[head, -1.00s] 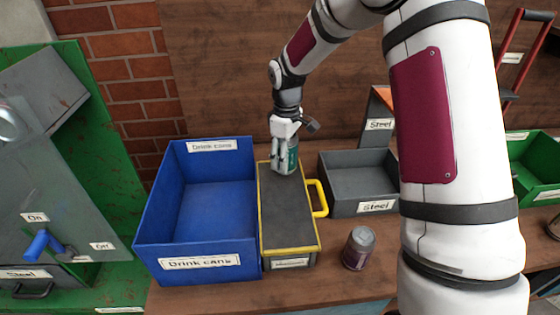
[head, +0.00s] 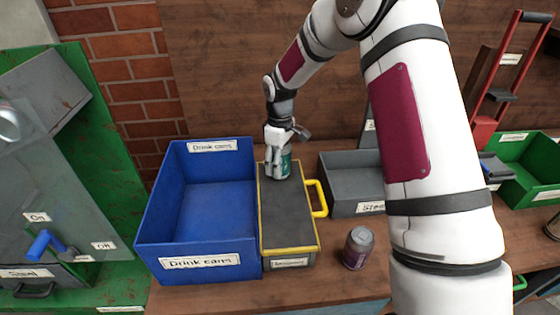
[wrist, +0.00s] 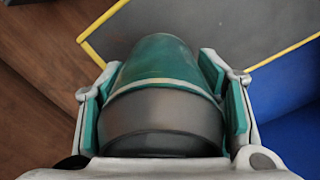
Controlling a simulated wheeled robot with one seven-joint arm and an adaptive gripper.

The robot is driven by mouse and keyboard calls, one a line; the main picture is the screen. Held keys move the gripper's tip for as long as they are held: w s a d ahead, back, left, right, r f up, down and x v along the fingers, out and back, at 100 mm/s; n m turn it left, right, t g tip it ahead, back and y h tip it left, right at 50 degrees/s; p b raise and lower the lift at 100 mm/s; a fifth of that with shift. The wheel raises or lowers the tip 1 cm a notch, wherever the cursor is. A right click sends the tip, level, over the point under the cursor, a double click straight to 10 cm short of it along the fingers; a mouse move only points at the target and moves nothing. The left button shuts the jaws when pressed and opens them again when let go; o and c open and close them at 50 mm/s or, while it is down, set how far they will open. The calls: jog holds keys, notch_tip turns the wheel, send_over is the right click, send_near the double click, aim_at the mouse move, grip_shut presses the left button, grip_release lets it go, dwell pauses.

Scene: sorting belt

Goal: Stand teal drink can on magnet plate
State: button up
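The teal drink can (head: 285,162) is at the far end of the magnet plate (head: 287,217), a dark grey slab with a yellow border and a yellow handle. My gripper (head: 279,167) is around the can from above. In the wrist view the can (wrist: 158,68) fills the space between the two teal-padded fingers, and my gripper (wrist: 165,100) appears closed on its sides. The can looks about upright. Its base is at or just above the plate; I cannot tell whether it touches.
A blue drink cans bin (head: 215,205) stands directly left of the plate. A grey steel bin (head: 345,190) is to the right. A purple can (head: 357,247) stands on the wooden table at the plate's front right. The plate's near part is clear.

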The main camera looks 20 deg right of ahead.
jog(key=shift+o, duration=0.9)
notch_tip(320, 180, up, 12)
jog(key=shift+f+b, duration=0.1)
jog(key=shift+b, duration=0.45)
jog(key=shift+s+r, duration=0.25)
jog(key=shift+r, duration=0.35)
jog(key=s+r+m+t+h, duration=0.15)
jog(key=s+r+m, duration=0.25)
jog(key=s+r, duration=0.95)
jog(key=s+f+m+t+y, duration=0.1)
jog(key=s+m, duration=0.4)
jog(key=s, duration=1.6)
jog(key=shift+d+f+t, duration=0.15)
jog(key=shift+f+t, duration=0.55)
jog(key=shift+t, duration=0.35)
